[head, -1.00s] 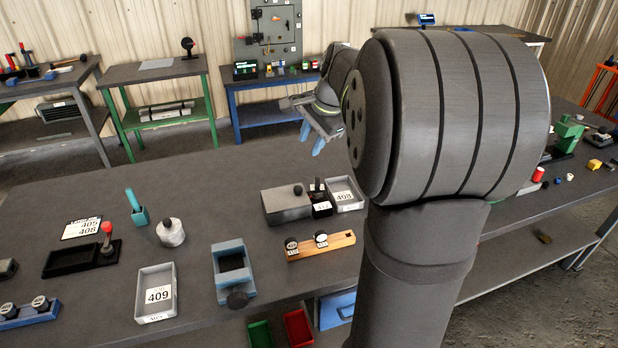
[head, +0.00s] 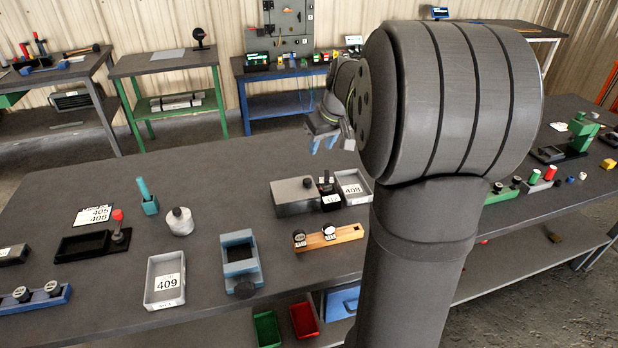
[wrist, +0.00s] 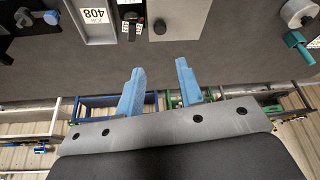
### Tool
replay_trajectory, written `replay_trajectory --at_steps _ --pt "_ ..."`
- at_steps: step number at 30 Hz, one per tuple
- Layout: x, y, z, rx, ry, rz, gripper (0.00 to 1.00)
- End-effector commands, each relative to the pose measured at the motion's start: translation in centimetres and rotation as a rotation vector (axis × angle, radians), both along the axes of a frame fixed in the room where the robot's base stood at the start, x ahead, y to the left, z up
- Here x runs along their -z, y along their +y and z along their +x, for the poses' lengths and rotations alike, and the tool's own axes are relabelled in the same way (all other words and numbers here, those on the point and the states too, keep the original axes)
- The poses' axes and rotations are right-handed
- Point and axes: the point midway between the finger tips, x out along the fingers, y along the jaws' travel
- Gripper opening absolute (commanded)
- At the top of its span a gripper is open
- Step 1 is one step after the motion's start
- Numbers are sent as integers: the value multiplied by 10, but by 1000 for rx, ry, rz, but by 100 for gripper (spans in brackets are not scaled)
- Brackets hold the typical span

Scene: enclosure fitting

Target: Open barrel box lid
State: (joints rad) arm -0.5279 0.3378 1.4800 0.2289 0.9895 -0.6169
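A grey lidded box (head: 296,197) with a small black round knob on top stands on the bench left of my arm in the head view; it looks like the barrel box. Its lid looks closed. It also shows at the top of the wrist view (wrist: 178,18), knob at its near edge. My gripper (head: 323,146) is beyond the box, above the bench's far side, with blue fingers pointing down. In the wrist view my gripper (wrist: 159,68) has its two blue fingers apart with nothing between them. It is clear of the box.
A black labelled holder (head: 329,200) and a grey tray marked 408 (head: 364,188) stand close right of the box. A wooden block with dials (head: 330,238), a blue box (head: 240,255) and tray 409 (head: 165,280) sit nearer. The bench left of the box is partly clear.

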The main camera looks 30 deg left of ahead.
Motion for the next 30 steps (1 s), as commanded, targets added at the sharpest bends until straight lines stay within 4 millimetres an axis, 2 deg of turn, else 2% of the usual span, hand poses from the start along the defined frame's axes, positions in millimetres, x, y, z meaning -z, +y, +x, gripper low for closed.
replay_trajectory --at_steps 18,24,30 --pt "119 42 23 1 6 -3 34" --pt "143 51 29 2 4 -1 34" --pt "151 54 31 3 3 0 34"
